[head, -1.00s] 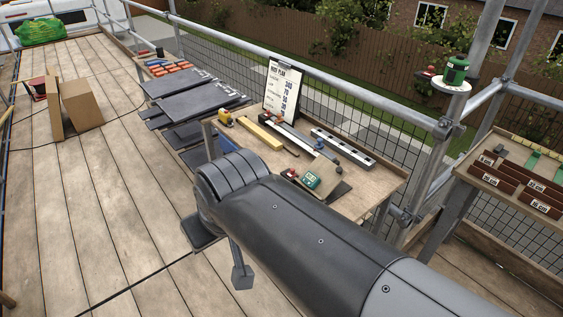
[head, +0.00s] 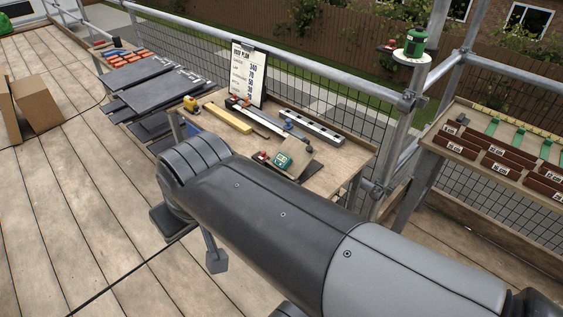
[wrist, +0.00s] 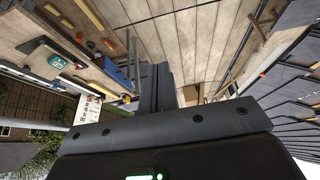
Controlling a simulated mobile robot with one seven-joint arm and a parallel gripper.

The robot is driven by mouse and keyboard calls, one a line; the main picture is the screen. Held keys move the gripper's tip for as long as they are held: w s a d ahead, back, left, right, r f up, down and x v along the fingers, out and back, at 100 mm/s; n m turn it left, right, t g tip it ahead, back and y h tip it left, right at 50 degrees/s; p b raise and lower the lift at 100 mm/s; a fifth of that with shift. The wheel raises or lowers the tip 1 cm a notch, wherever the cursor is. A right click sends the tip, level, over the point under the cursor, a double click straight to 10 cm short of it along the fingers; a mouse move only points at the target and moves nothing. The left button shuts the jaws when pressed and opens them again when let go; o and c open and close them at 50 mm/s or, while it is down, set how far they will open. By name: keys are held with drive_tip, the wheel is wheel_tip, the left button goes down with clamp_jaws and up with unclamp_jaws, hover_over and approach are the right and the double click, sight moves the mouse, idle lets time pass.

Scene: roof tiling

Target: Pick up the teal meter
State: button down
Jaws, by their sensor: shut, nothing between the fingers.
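In the head view my arm crosses the foreground and hides part of the bench's near edge.
A yellow bar (head: 228,118), a yellow tape measure (head: 190,104), a grey level (head: 313,127) and a clipboard (head: 247,72) are on the bench. Slates (head: 165,90) lie at left. A rack of brown bins (head: 497,152) and scaffold poles stand at right.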

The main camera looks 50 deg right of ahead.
drive_tip(key=c, duration=2.2)
unclamp_jaws()
drive_tip(key=c, duration=0.5)
unclamp_jaws()
drive_tip(key=w+d+r+m+g, duration=0.2)
drive_tip(key=w+d+m, duration=0.3)
drive_tip(key=w+d, duration=0.4)
drive_tip(key=m+g, duration=0.4)
drive_tip(key=m, duration=0.9)
hover_over(282, 157)
wheel_tip(282, 157, down, 18)
drive_tip(key=shift+f, duration=5.5)
drive_tip(key=shift+c, duration=0.3)
